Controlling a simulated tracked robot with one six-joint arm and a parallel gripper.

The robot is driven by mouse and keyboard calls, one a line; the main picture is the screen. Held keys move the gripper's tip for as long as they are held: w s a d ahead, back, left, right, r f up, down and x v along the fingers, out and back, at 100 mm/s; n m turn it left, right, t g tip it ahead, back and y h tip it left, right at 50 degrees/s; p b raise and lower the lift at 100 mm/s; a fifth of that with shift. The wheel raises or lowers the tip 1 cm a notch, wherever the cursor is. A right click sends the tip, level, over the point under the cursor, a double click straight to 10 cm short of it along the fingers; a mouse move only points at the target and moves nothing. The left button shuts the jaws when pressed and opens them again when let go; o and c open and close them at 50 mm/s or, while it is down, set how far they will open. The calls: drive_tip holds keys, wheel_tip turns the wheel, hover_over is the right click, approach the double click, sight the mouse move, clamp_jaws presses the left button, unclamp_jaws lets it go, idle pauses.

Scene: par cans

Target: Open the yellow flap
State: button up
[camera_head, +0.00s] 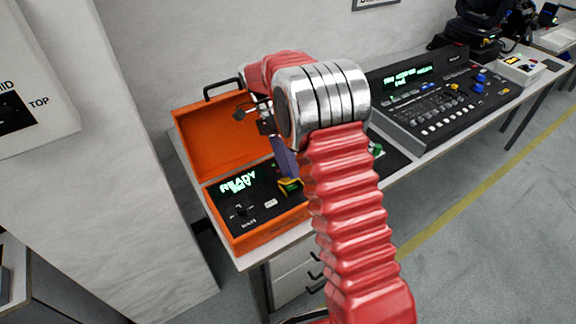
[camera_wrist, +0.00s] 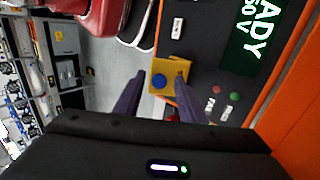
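The yellow flap (camera_head: 292,187) is at the right side of the black panel in the open orange case, partly hidden by my arm in the head view. In the wrist view the yellow flap (camera_wrist: 183,65) shows as a squarish yellow piece with a round blue button (camera_wrist: 158,81) at it. I cannot tell how far the flap is raised. My gripper (camera_head: 286,172) points down at it from above. In the wrist view my gripper (camera_wrist: 159,77) has two purple fingers apart with nothing held between them, one on each side of the blue button. Contact with the flap cannot be made out.
The orange case (camera_head: 212,133) has its lid up at the back and a lit "READY" display (camera_head: 238,183). A black mixing console (camera_head: 425,100) stands to the right on the same table. Small red and green lights (camera_wrist: 233,96) sit on the panel. Floor lies beyond the table edge.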

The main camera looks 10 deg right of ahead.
drive_tip(key=v, duration=0.7)
drive_tip(key=shift+w, duration=0.2)
drive_tip(key=shift+r, duration=0.1)
drive_tip(key=shift+c, duration=0.5)
